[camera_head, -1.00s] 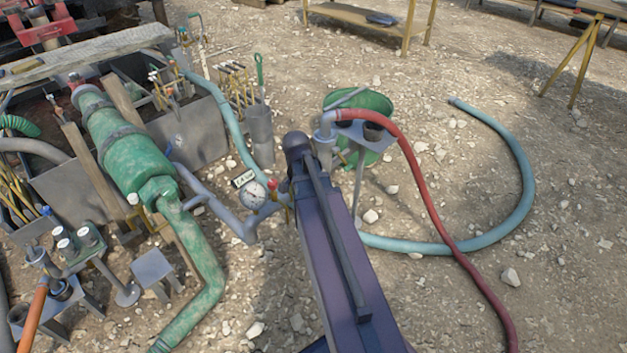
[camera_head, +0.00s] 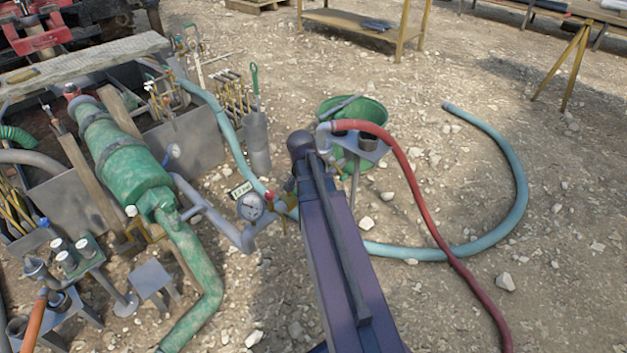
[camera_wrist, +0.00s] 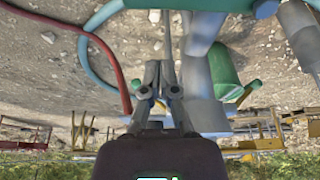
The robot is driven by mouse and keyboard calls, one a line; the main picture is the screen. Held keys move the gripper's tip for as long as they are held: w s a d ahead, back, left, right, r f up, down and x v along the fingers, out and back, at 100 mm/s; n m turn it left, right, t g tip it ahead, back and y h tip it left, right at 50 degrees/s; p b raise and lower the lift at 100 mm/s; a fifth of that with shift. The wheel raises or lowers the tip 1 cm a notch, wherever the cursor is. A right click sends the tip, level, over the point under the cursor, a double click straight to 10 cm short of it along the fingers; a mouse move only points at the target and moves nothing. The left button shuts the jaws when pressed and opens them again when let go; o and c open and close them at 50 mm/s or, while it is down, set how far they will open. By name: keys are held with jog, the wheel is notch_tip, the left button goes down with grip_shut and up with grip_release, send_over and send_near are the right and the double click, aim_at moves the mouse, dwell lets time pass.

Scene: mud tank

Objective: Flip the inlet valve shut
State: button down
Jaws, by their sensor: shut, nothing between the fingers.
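A pipe junction carries a round white gauge (camera_head: 250,206), a small tag (camera_head: 241,190) and a red fitting (camera_head: 269,196). Small yellow parts (camera_head: 286,219) sit just right of it, partly behind my arm; I cannot tell whether one is the inlet valve's lever or how it is set. My gripper (camera_wrist: 160,70) shows in the wrist view with its fingers together and nothing between them. In that view it is beside a thick grey pipe (camera_wrist: 196,75) and left of a green cylinder (camera_wrist: 225,70). My arm hides the gripper in the head view.
A red hose (camera_head: 415,200) and a blue hose (camera_head: 515,190) curve over stony ground on the right. A green bucket (camera_head: 372,112) stands behind the pipe end. A green canister (camera_head: 130,165) and a grey tank (camera_head: 200,135) fill the left. A small grey stool (camera_head: 152,278) stands in front.

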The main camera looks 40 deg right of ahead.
jog(key=p+v, duration=0.6)
jog(key=v, duration=0.1)
dwell(0.3)
jog(key=shift+w+a+r, duration=0.1)
jog(key=shift+a+r, duration=0.05)
dwell(0.5)
jog(key=s+a+n+g+y+p, duration=0.1)
jog(key=s+a+n+y, duration=0.15)
jog(key=a+n, duration=0.75)
jog(key=s+a+n+y, duration=0.1)
jog(key=s+a+n, duration=0.25)
jog(key=a, duration=1.15)
notch_tip(320, 180, up, 24)
jog(key=w+p, duration=0.1)
jog(key=p, duration=2.3)
jog(key=shift+n+p, duration=0.35)
jog(key=shift+n, duration=0.1)
jog(key=shift+r, duration=0.15)
jog(key=shift+d, duration=0.15)
